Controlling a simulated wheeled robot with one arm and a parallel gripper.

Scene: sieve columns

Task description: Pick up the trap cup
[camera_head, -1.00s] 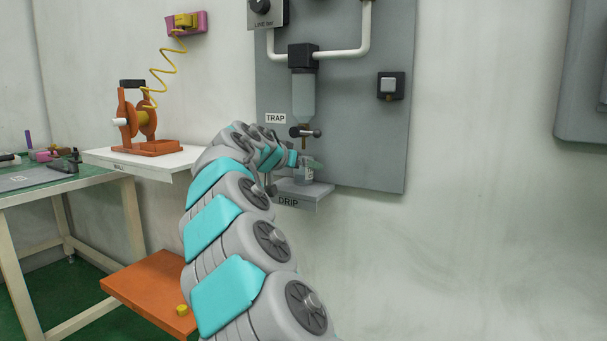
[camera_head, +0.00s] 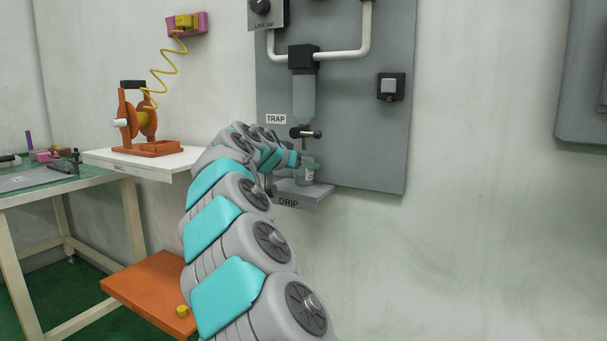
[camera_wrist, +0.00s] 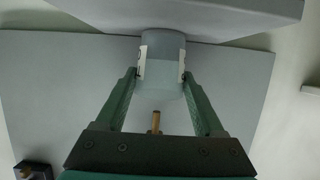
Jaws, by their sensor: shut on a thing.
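The trap cup (camera_head: 308,176) is a small pale grey cup with a white label, at the drip shelf (camera_head: 303,195) below the trap. My gripper (camera_wrist: 163,76) has its two green fingers on either side of the cup (camera_wrist: 163,68) and is shut on it. In the wrist view the cup's far end meets the grey shelf (camera_wrist: 215,14); I cannot tell whether it still rests there. In the head view my arm reaches the cup from the left and partly hides the gripper.
The trap column (camera_head: 304,97) with its valve (camera_head: 305,132) hangs directly above the cup on the grey panel (camera_head: 360,150). A brass outlet (camera_wrist: 156,122) points toward the cup. A white shelf (camera_head: 125,163) with an orange reel stands left.

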